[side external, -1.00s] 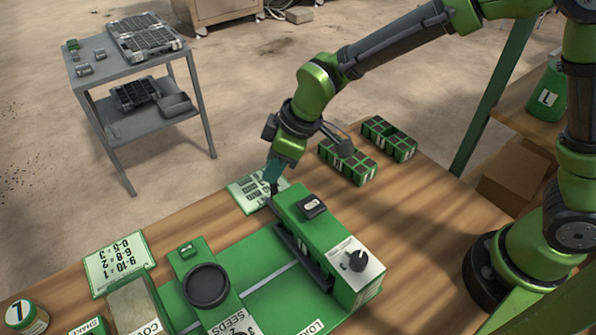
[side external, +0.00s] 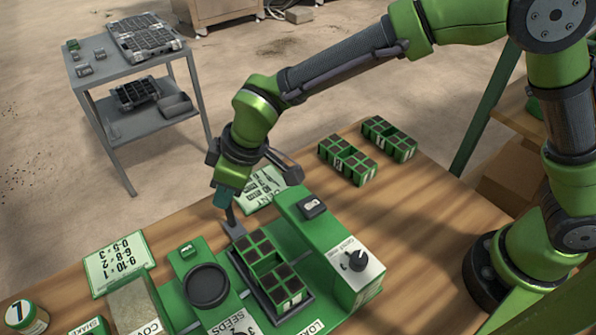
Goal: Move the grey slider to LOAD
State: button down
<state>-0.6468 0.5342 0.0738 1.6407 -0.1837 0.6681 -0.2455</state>
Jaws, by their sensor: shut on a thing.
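The grey slider (side external: 237,231) is a dark flat carriage on the green seeder bed, with a grip at its far end. The slider lies between the green housing with the dial (side external: 325,235) and the seed hopper (side external: 207,286). My gripper (side external: 231,221) points down at the far end and is shut on the slider's grip. The LOAD label (side external: 312,327) is at the bed's front edge, partly cut off by the picture.
Two green cell trays (side external: 347,160) (side external: 389,138) stand on the wooden bench behind. A number card (side external: 118,264), a cover bin (side external: 137,305) and a jar (side external: 26,316) are at the left. Another card (side external: 262,187) lies behind the housing.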

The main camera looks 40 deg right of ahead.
jog(key=c, duration=0.9)
grip_release()
jog(key=shift+c, duration=0.2)
jog(key=shift+r, duration=0.1)
jog(key=v, duration=1.6)
jog(key=shift+r, duration=0.3)
jog(key=shift+s+d, duration=0.1)
